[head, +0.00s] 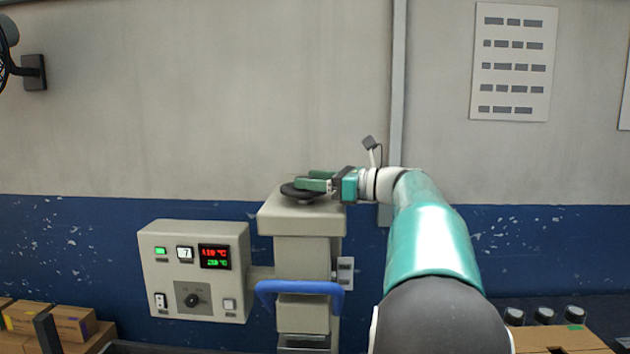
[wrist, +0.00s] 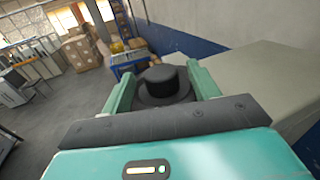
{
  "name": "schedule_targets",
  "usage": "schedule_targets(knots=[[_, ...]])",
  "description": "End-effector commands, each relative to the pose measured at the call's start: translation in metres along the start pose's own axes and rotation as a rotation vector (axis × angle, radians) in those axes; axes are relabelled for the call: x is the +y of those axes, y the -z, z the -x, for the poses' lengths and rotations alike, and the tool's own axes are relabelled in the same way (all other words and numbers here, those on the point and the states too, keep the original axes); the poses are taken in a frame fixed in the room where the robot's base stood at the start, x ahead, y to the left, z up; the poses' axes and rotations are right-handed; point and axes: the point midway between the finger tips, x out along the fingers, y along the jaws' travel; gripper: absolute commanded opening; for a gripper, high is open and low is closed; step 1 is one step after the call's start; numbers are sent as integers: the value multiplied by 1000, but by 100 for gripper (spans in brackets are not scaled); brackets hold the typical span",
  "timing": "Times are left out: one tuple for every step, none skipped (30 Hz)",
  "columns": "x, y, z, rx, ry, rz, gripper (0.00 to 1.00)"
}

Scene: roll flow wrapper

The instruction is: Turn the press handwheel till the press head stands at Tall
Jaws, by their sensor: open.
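The press handwheel (head: 292,191) is a dark round disc lying flat on top of the beige press head (head: 302,222). My gripper (head: 312,180) reaches over it from the right, with its two green fingers open. In the wrist view, the dark wheel and its raised round hub (wrist: 163,82) show between the fingers of my gripper (wrist: 163,76). I see no clear grip on it, and I cannot tell whether a finger touches it. A small pale plate with dark marks (head: 345,273) sits on the right of the press column; its marks are too small to read.
A control box (head: 195,270) with red and green readouts stands left of the press. A blue bar handle (head: 300,287) crosses the column's front. Cartons (head: 60,320) lie at the lower left; a box (head: 555,338) stands at the lower right. The wall is behind.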

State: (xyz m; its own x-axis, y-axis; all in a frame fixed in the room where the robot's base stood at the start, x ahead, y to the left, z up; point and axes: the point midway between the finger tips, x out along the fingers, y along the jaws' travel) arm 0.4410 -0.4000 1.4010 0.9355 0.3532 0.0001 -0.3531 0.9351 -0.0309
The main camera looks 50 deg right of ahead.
Motion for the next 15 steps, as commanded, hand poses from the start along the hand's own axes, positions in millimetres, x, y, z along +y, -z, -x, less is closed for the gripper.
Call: schedule_targets(knots=[[0, 0, 0, 0, 0, 0, 61], [0, 0, 0, 0, 0, 0, 61], [0, 0, 0, 0, 0, 0, 61], [0, 0, 0, 0, -1, 0, 55], [0, 0, 0, 0, -1, 0, 49], [0, 0, 0, 0, -1, 0, 41], [0, 0, 0, 0, -1, 0, 35], [0, 0, 0, 0, -1, 0, 29], [0, 0, 0, 0, -1, 0, 21], [0, 0, 0, 0, -1, -1, 16], [0, 0, 0, 0, -1, -1, 16], [0, 0, 0, 0, -1, -1, 16], [0, 0, 0, 0, 0, -1, 16], [0, 0, 0, 0, 1, -1, 16], [0, 0, 0, 0, 3, -1, 16]])
